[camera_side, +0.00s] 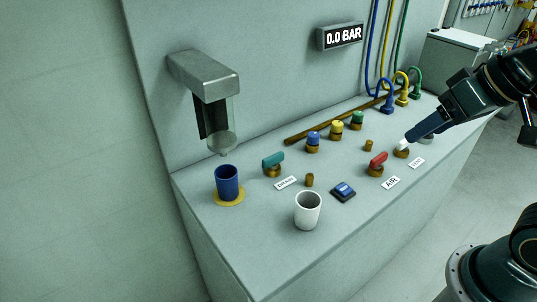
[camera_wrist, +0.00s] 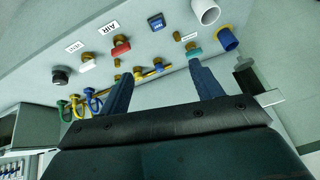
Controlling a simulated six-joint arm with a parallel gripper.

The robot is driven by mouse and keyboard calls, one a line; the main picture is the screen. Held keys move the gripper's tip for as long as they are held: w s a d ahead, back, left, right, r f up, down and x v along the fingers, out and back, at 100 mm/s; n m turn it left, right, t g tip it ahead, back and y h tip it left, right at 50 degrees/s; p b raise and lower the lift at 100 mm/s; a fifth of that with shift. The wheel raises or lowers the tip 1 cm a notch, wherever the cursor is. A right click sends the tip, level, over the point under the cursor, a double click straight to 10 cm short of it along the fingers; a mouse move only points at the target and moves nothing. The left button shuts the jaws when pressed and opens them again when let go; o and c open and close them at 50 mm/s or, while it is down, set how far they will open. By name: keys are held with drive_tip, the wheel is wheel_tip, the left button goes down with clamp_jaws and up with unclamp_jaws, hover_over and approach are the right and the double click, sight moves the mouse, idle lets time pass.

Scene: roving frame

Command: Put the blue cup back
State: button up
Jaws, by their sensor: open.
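The blue cup (camera_side: 228,182) stands upright on a round yellow disc (camera_side: 240,197) at the left of the bench, below the grey dispenser. It also shows at the upper right in the wrist view (camera_wrist: 227,40). My gripper (camera_side: 412,136) is at the right of the bench in the side view, far from the cup, near the white-handled valve. In the wrist view its two blue fingers (camera_wrist: 160,73) are spread wide, with no held object visible between them.
A white cup (camera_side: 307,211) stands near the front edge. Teal (camera_side: 272,163) and red (camera_side: 377,161) valve handles, a blue button (camera_side: 343,191) and several coloured knobs stand between my gripper and the blue cup. The dispenser (camera_side: 203,76) overhangs the blue cup. Hoses rise at the back right.

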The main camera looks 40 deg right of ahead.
drive_tip(key=shift+n+g+h, duration=0.3)
drive_tip(key=shift+n, duration=0.5)
drive_tip(key=s, duration=0.1)
drive_tip(key=s+d, duration=0.1)
drive_tip(key=s, duration=0.2)
drive_tip(key=shift+d, duration=0.3)
drive_tip(key=shift+o, duration=0.6)
drive_tip(key=shift+w, duration=0.1)
drive_tip(key=w+a+f+m+t+y, duration=0.2)
drive_tip(key=w+a+f+m+y, duration=0.3)
drive_tip(key=w+m, duration=0.7)
drive_tip(key=w+a+f+m+t+y, duration=0.1)
drive_tip(key=w+a+f+m+y, duration=0.3)
drive_tip(key=w+a+f+m, duration=0.5)
drive_tip(key=w+a+m, duration=0.3)
drive_tip(key=w+m, duration=0.1)
drive_tip(key=m, duration=0.2)
drive_tip(key=shift+f+t+y, duration=0.2)
drive_tip(key=shift+t+y, duration=0.2)
